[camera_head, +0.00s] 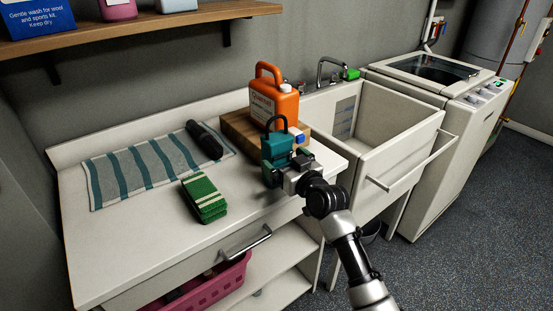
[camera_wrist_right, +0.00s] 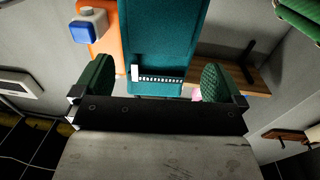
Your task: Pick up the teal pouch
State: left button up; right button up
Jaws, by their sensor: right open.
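The teal pouch (camera_head: 277,146) stands upright on the white counter, with a dark loop handle on top. It is in front of the orange jug. My right gripper (camera_head: 286,168) is at the pouch's lower front side. In the right wrist view the teal pouch (camera_wrist_right: 162,35) shows between the two green-padded fingers of the right gripper (camera_wrist_right: 155,72), with a gap on each side. The right gripper is open and not closed on it. The pouch's zipper with a white pull faces the wrist camera. My left gripper is not in view.
The orange jug (camera_head: 273,103) stands on a wooden board (camera_head: 240,130) close behind the pouch. A sink (camera_head: 385,130) is to the right.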

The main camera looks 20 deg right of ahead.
aim_at(284, 143)
jog(key=x, duration=0.4)
jog(key=shift+w+f, duration=0.1)
jog(key=shift+w, duration=0.3)
jog(key=c, duration=0.9)
jog(key=shift+r, duration=0.55)
jog(key=r, duration=0.3)
jog(key=shift+s+d+r, duration=0.25)
jog(key=s+d+r, duration=0.1)
jog(key=s+r, duration=0.1)
jog(key=s, duration=0.1)
jog(key=s+d+r, duration=0.2)
jog(key=s, duration=0.1)
jog(key=s+d+r, duration=0.2)
jog(key=s, duration=0.1)
jog(key=shift+s+d+r, duration=0.25)
jog(key=shift+s, duration=0.15)
